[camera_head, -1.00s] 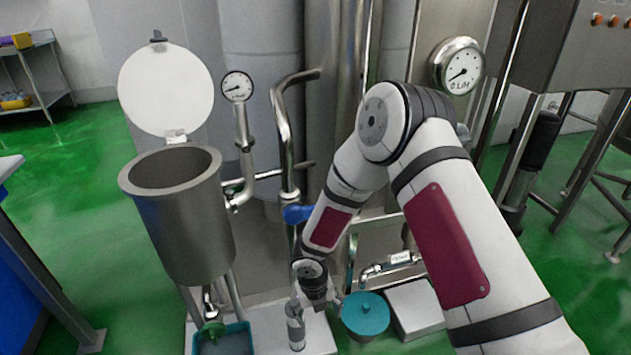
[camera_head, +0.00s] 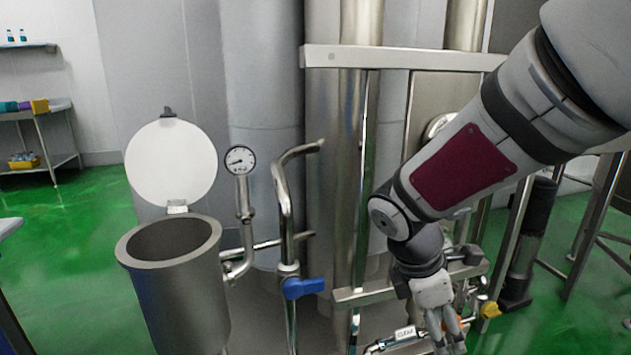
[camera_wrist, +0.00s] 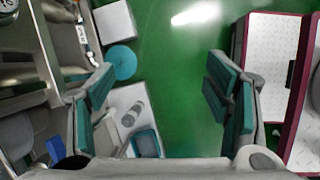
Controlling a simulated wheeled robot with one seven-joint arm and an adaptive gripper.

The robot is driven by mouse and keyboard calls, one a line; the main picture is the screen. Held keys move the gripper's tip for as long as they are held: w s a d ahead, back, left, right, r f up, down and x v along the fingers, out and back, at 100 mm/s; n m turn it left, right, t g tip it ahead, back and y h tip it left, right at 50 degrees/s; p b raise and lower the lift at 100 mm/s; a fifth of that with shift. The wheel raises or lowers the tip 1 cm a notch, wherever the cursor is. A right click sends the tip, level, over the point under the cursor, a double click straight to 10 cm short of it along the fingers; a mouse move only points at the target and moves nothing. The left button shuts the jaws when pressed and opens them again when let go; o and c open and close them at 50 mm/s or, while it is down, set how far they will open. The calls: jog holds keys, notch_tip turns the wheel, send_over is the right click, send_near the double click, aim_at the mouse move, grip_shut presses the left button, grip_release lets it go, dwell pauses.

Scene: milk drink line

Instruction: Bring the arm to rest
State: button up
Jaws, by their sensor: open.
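My gripper (camera_head: 447,330) points down at the lower right of the head view, in front of the pipework. In the wrist view my gripper (camera_wrist: 165,98) has its two teal-padded fingers wide apart, with nothing between them but the green floor seen far below. My arm comes in from the upper right of the head view and bends down at the wrist. The fingertips are partly cut off by the bottom edge of the head view.
A steel vessel (camera_head: 181,295) with a raised white lid (camera_head: 170,162) stands left. A blue valve handle (camera_head: 303,288) and metal frame (camera_head: 400,58) are near my arm. The wrist view shows a teal round thing (camera_wrist: 120,62), a grey bottle (camera_wrist: 131,114) and a teal tray (camera_wrist: 147,143) below.

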jog(key=s+r+m+y, duration=0.2)
jog(key=s+r+m, duration=0.2)
jog(key=s+m, duration=0.7)
jog(key=s+r+m+y, duration=0.2)
jog(key=s+r+m, duration=0.35)
jog(key=s, duration=0.95)
notch_tip(320, 180, up, 25)
jog(key=m+t+p, duration=0.1)
jog(key=t+p, duration=0.2)
jog(key=p, duration=2.1)
jog(key=shift+w+a+f, duration=0.15)
jog(key=shift+w+a, duration=0.05)
jog(key=shift+w, duration=0.1)
jog(key=shift+m, duration=0.25)
